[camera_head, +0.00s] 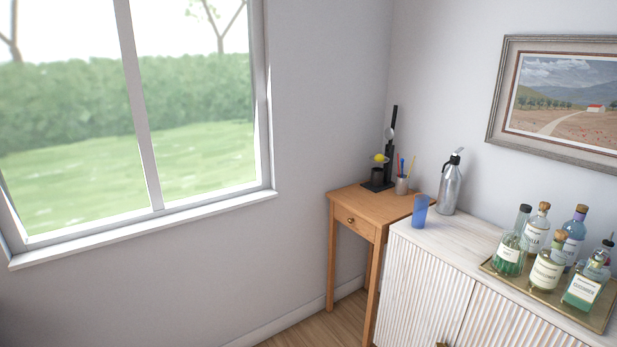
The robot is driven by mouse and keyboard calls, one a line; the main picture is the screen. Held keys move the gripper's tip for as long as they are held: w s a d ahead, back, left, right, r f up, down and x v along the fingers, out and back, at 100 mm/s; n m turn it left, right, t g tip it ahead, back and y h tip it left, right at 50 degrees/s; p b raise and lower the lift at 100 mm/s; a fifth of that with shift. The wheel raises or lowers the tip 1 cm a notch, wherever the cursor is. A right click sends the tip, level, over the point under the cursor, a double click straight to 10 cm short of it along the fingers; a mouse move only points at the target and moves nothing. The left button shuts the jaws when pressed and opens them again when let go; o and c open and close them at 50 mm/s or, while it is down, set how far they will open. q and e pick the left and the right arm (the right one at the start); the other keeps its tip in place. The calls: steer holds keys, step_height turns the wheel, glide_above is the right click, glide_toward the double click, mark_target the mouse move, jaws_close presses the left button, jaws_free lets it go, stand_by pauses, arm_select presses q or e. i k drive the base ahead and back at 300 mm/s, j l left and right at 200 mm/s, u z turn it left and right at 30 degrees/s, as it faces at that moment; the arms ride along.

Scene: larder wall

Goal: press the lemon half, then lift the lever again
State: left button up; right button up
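A black lever press (391,152) stands on the small wooden side table (352,204) in the corner. Its lever appears to point upright. The yellow lemon half (380,158) sits at the press's middle, above a dark cup (377,175) on the press's base. The lemon is small in the view, and how it is seated cannot be made out. Neither of my grippers shows in the head view.
A cup of pens (402,185) stands right of the press. A blue glass (419,211) and a steel siphon (450,188) stand on the white ribbed cabinet (459,244). Several bottles stand on a brass tray (546,297). Floor (318,330) shows near the table.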

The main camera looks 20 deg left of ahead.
mark_target(389, 133)
steer(key=u, duration=0.25)
steer(key=i+u, duration=0.35)
steer(key=i, duration=1.05)
